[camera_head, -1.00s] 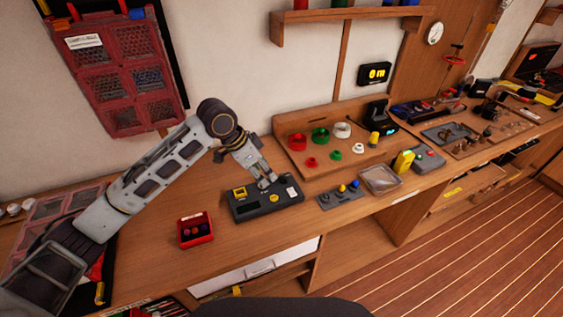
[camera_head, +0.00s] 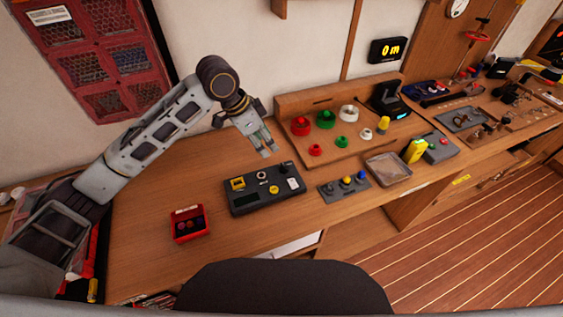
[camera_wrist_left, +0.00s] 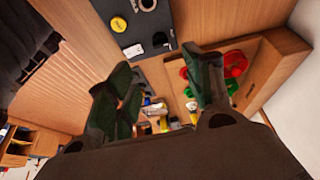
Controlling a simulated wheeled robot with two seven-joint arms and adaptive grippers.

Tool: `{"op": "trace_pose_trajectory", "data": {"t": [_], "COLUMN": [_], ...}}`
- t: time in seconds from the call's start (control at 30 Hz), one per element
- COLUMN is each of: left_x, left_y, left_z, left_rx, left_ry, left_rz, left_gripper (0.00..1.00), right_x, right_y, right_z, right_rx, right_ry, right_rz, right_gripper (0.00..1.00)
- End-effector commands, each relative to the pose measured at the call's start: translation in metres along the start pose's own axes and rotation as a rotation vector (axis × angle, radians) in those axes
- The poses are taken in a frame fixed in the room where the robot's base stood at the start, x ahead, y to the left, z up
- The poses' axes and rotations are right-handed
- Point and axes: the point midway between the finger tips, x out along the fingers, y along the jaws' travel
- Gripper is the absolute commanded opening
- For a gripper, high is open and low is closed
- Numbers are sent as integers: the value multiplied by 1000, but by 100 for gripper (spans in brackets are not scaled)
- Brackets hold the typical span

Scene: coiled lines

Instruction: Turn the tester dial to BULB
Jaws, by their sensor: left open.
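The tester (camera_head: 264,193) is a dark box lying on the wooden bench in the head view. On its top are a yellow part (camera_head: 237,184), a round pale-rimmed dial (camera_head: 262,175), a yellow round button (camera_head: 273,190) and a white label (camera_head: 293,184). I cannot read where the dial points. The tester also shows at the top of the left wrist view (camera_wrist_left: 138,32). My left gripper (camera_head: 268,153) is open and empty, above the bench behind the tester and apart from it. Its fingers also show in the left wrist view (camera_wrist_left: 160,95). My right gripper is not in view.
A red box (camera_head: 190,225) stands left of the tester. A grey plate with knobs (camera_head: 344,188) and a clear tray (camera_head: 387,170) lie to the right. A wooden rack with red, green and white rings (camera_head: 290,110) stands behind.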

Motion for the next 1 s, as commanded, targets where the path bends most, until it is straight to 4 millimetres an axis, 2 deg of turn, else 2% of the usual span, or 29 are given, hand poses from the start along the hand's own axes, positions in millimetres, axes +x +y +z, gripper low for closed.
{"op": "trace_pose_trajectory", "data": {"t": [0.37, 1.0], "left_x": [12, 91], "left_y": [0, 0], "left_z": [0, 0], "left_rx": [-1, -1], "left_ry": [0, -1], "left_rz": [2, 1], "left_gripper": [52, 52], "right_x": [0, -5], "right_y": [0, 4], "right_z": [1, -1], "right_rx": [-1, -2], "right_ry": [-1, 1], "right_rz": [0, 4], "right_gripper": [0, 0]}}
